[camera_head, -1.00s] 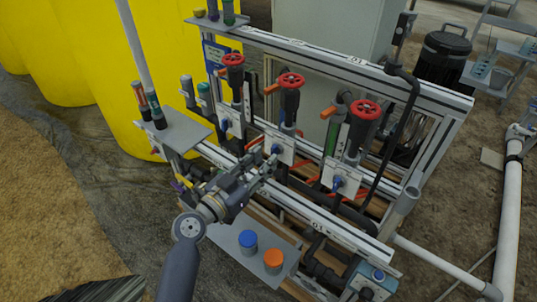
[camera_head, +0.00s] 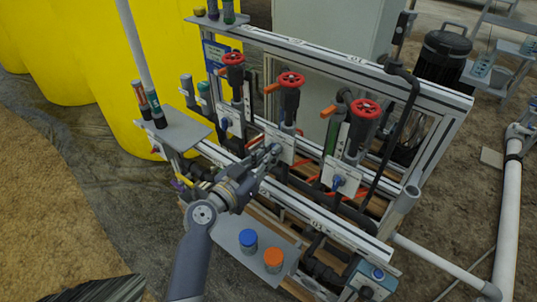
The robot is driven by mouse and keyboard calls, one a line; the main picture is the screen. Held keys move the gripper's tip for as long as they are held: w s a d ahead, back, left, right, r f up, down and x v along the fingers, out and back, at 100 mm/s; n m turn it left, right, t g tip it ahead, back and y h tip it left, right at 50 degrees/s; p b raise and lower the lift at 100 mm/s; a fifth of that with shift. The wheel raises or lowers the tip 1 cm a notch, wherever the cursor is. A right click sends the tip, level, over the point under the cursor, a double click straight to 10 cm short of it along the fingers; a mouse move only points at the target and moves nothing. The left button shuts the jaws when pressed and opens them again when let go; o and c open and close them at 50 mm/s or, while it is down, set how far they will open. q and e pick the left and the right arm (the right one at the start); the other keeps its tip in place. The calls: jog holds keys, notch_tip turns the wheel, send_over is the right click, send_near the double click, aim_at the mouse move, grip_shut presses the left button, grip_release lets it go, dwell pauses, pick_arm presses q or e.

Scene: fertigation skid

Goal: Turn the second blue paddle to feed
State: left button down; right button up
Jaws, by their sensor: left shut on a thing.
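Three white plates with small blue paddles sit in a row along the skid's front. The first paddle (camera_head: 224,123) is at the left, and the third paddle (camera_head: 338,181) is at the right. The second blue paddle (camera_head: 277,149) is on the middle plate (camera_head: 286,148), below the middle red handwheel. My left gripper (camera_head: 270,155) reaches it from the lower left and is shut on it. The fingers cover much of the paddle, so its exact angle is hard to read. My right gripper does not show.
Three red handwheels (camera_head: 291,80) with orange levers stand above the plates. The lower rail (camera_head: 315,210) runs just under the gripper. A grey shelf (camera_head: 225,229) holds blue (camera_head: 248,241) and orange (camera_head: 273,260) capped containers near my forearm. Another shelf (camera_head: 180,131) holds bottles.

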pick_arm(q)
jog(key=shift+w+a+n+p, duration=0.1)
jog(key=shift+n+p, duration=0.15)
jog(key=shift+n, duration=2.05)
jog(key=shift+a+n+p, duration=0.1)
jog(key=shift+n+p, duration=0.15)
jog(key=shift+n, duration=2.05)
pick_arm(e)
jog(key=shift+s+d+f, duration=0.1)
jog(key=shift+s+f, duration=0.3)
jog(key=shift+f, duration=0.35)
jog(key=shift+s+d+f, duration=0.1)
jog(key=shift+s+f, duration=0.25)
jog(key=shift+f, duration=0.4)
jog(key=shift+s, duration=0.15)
pick_arm(q)
jog(key=c, duration=1.7)
grip_release()
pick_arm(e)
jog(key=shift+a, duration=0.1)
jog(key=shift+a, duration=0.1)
